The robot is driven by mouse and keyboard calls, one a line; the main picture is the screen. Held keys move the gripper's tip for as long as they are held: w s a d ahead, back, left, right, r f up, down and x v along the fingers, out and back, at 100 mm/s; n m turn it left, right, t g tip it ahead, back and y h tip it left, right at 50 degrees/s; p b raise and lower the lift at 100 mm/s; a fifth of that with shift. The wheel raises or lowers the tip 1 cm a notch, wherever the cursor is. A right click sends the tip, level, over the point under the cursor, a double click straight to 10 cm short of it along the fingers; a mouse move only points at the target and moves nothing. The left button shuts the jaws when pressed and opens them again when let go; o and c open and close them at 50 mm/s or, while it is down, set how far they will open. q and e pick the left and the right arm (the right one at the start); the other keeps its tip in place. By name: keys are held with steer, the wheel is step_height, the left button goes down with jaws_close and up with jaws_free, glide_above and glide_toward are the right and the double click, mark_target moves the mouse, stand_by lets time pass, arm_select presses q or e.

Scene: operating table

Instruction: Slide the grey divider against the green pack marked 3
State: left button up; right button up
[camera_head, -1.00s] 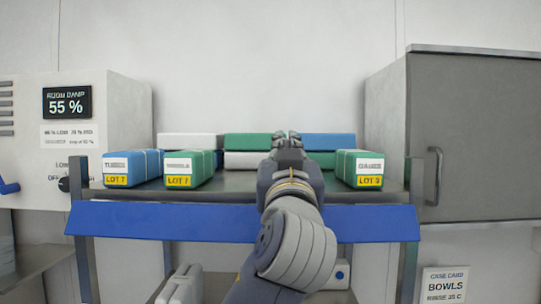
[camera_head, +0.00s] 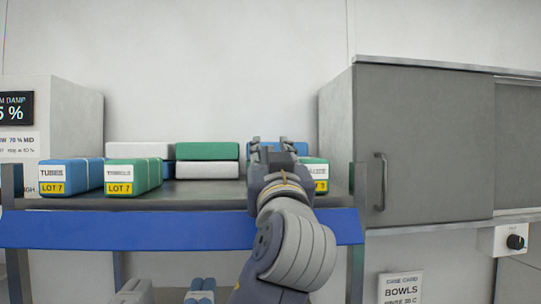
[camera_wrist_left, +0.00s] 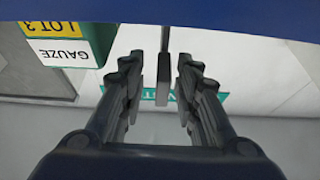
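The green pack marked 3 (camera_head: 321,176) stands on the shelf at the right in the head view, partly hidden behind my left gripper. In the left wrist view its GAUZE, LOT 3 label (camera_wrist_left: 60,50) shows upside down at upper left. My left gripper (camera_head: 272,148) is open, in front of the shelf and just left of that pack. In the wrist view a thin grey upright strip, apparently the grey divider (camera_wrist_left: 165,42), shows edge-on between the open fingers (camera_wrist_left: 163,85), apart from the pack. I cannot make out the divider in the head view. My right gripper is not in view.
A blue pack (camera_head: 70,177) and a green LOT 7 pack (camera_head: 132,177) stand at the shelf's left. White, green and blue packs are stacked behind. A blue strip (camera_head: 180,229) runs along the shelf front. A grey cabinet (camera_head: 430,140) stands at the right.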

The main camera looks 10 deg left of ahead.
arm_select(q)
steer(key=shift+s+d+f, duration=0.1)
steer(key=v, duration=1.1)
steer(key=shift+s+f, duration=0.15)
steer(key=shift+s, duration=0.2)
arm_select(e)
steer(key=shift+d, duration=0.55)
arm_select(q)
steer(key=shift+d, duration=0.1)
